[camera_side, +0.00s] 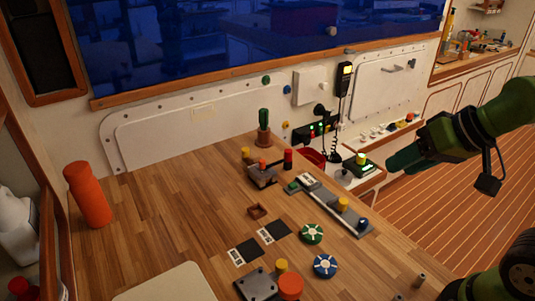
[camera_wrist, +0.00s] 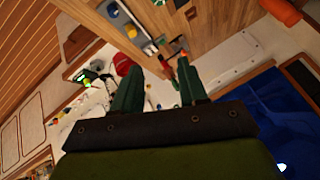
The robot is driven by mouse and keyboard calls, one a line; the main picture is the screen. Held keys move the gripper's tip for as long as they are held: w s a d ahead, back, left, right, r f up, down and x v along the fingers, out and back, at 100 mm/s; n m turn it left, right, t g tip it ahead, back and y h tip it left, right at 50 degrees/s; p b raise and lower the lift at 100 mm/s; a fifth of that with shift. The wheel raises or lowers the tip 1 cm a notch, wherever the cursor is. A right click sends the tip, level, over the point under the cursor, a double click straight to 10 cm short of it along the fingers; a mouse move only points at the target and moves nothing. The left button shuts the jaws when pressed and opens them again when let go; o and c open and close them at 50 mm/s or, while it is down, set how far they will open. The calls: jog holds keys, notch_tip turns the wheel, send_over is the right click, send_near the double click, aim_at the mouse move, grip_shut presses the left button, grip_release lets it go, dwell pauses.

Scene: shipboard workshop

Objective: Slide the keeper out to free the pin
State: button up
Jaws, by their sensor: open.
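My gripper (camera_side: 390,165) hangs in the air at the right of the side view, to the right of the bench and well apart from the bench fixtures. In the wrist view its two green fingers (camera_wrist: 160,75) stand apart with nothing between them. A long grey rail fixture (camera_side: 330,205) lies on the bench, with a yellow knob (camera_side: 342,203) and a dark blue knob (camera_side: 362,224). A grey plate (camera_side: 258,284) sits at the front edge. I cannot tell which parts are the keeper and the pin.
An orange cylinder (camera_side: 88,195) stands at the left. Green (camera_side: 311,233) and blue (camera_side: 325,265) round discs lie near the rail. A small brown tray (camera_side: 257,211) lies mid-bench. The left middle of the bench is clear.

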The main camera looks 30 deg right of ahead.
jog(key=shift+o, duration=0.7)
jog(key=m+t+y, duration=0.7)
jog(key=m+y, duration=0.2)
jog(key=m, duration=1.6)
send_near(288, 151)
jog(key=x, duration=1)
jog(key=shift+w+d+f, duration=0.1)
jog(key=shift+f, duration=0.05)
